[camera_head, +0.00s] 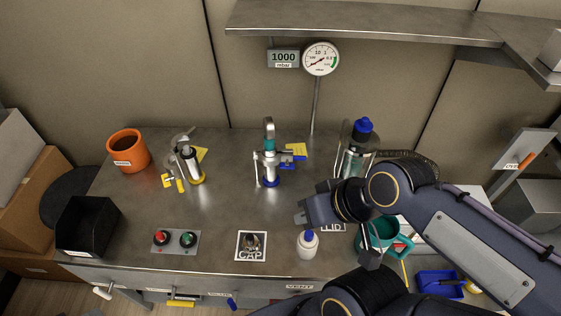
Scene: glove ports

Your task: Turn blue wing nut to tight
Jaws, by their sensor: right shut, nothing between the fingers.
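The blue wing nut (294,159) shows small at the right side of the middle clamp fitting (269,157), which stands upright at the table's centre back. The fitting has a teal section and a blue ring at its foot. How far the nut is turned is too small to tell. My right gripper (309,211) is shut and empty. It shows to the right and nearer the front than the nut, apart from it, just above a white bottle with a blue cap (308,244) in the picture. My left gripper is not in view.
A fitting with a yellow wing nut (172,182) stands left. A blue-topped vessel (358,142) is behind my right arm; a teal mug (386,236) is partly hidden by it. A button box (175,242) and CAP mat (251,255) lie in front.

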